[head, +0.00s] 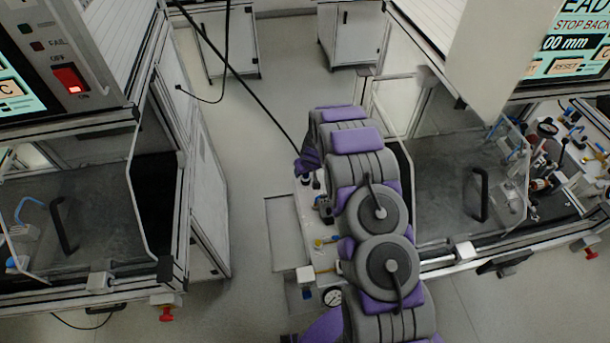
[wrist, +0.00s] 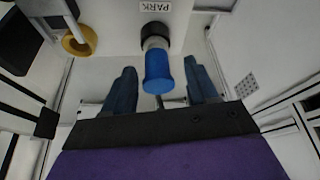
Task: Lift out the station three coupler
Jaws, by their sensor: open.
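In the wrist view, my gripper (wrist: 159,67) is open, with one dark blue finger on each side of a blue cylindrical piece (wrist: 158,76). A gap shows between each finger and this piece. The piece has a pale neck and sits at a black round collar (wrist: 155,36) beside a label reading PARK (wrist: 155,6). No station number is readable, so I cannot tell whether this is the station three coupler. In the head view, my arm reaches over a narrow pale bench (head: 307,226), and the fingertips are hidden.
A yellow ring-shaped part (wrist: 79,41) is left of the blue piece. The narrow bench carries small fittings and a round gauge (head: 332,297). Clear-fronted test cabinets stand left (head: 95,205) and right (head: 450,190). A black cable (head: 240,78) crosses the aisle.

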